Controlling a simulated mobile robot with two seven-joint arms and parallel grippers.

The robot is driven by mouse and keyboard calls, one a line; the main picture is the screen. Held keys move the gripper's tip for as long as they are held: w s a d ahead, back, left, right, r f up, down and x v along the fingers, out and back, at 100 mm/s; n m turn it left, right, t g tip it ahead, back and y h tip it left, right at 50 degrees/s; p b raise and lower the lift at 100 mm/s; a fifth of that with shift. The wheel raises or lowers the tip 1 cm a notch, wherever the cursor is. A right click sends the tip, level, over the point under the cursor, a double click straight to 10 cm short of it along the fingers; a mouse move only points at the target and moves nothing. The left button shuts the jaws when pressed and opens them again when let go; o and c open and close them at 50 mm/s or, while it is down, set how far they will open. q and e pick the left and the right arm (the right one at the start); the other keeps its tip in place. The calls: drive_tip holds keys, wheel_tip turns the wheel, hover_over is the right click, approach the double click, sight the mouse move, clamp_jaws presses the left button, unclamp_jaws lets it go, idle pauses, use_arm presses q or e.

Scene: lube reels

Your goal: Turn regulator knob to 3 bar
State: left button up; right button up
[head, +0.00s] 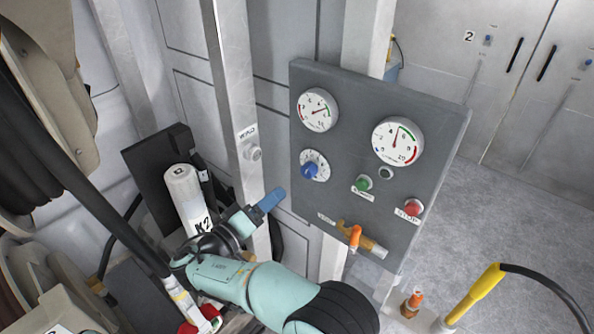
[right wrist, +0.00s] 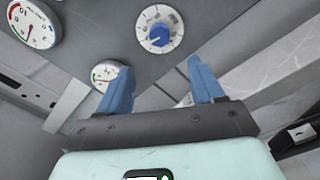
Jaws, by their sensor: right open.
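The regulator knob (head: 311,170) is blue and sits on a white numbered dial on the left of the grey control panel (head: 345,125). In the right wrist view the knob (right wrist: 158,36) is above and beyond the gap between my fingertips, apart from them. My right gripper (head: 270,201) is left of and below the knob in the head view. It is open and empty, with both blue fingers spread in the right wrist view (right wrist: 160,80). The exact dial setting is too small to read. My left gripper is not in view.
Two round gauges, the left one (head: 318,110) and the larger right one (head: 398,141), sit above the knob. A green button (head: 363,183), a red button (head: 413,207) and an orange valve lever (head: 355,238) are close by. A metal post (head: 238,80) stands left of the panel.

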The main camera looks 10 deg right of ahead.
sight(305, 173)
drive_tip(key=p+x, duration=0.2)
drive_tip(key=x, duration=1.1)
drive_tip(key=shift+s, duration=0.15)
drive_tip(key=c, duration=1.1)
